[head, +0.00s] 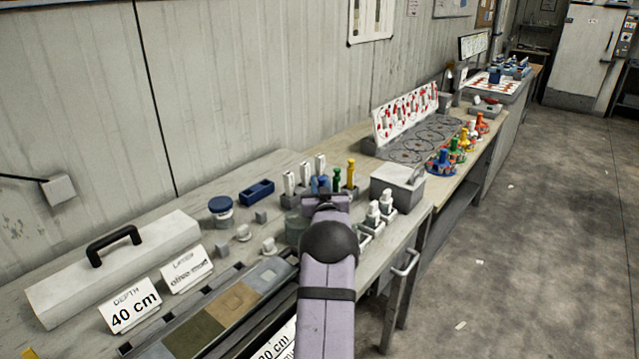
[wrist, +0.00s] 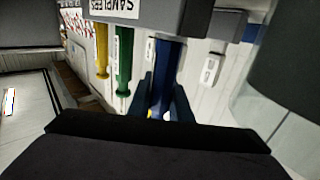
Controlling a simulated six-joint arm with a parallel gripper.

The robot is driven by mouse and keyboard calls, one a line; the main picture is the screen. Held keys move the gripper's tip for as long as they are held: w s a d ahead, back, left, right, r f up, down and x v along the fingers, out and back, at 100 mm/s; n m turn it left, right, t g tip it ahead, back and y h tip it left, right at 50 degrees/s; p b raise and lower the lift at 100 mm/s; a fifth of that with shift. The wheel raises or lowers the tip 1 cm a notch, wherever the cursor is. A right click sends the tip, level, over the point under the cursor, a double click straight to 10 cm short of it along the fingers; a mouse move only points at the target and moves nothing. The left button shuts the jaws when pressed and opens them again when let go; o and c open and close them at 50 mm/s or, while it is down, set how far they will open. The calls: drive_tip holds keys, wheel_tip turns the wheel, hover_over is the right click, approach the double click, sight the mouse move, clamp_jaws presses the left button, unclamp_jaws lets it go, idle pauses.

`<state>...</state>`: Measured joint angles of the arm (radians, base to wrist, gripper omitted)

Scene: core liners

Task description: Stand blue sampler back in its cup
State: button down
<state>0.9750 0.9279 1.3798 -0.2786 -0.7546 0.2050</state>
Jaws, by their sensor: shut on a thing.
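The blue sampler (wrist: 166,72) is between the fingers of my gripper (wrist: 163,104) in the wrist view, and the gripper is shut on it. In the head view the blue sampler (head: 319,184) shows just beyond my gripper (head: 326,197). In the wrist view, which looks upside down, the sampler's far end meets the grey rack (wrist: 185,14) labelled SAMPLERS. I cannot tell whether that end is inside its cup or in front of it. The green sampler (wrist: 123,62) and the yellow sampler (wrist: 102,50) stand beside it in the rack.
White samplers (head: 289,183) stand left of the blue one. A grey lidded box (head: 398,182) and white-topped pieces (head: 374,215) are close on the right.

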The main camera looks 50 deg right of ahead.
drive_tip(key=c, duration=1.5)
unclamp_jaws()
drive_tip(key=shift+c, duration=0.2)
drive_tip(key=shift+r, duration=0.1)
wheel_tip(320, 180, up, 7)
drive_tip(key=p, duration=0.3)
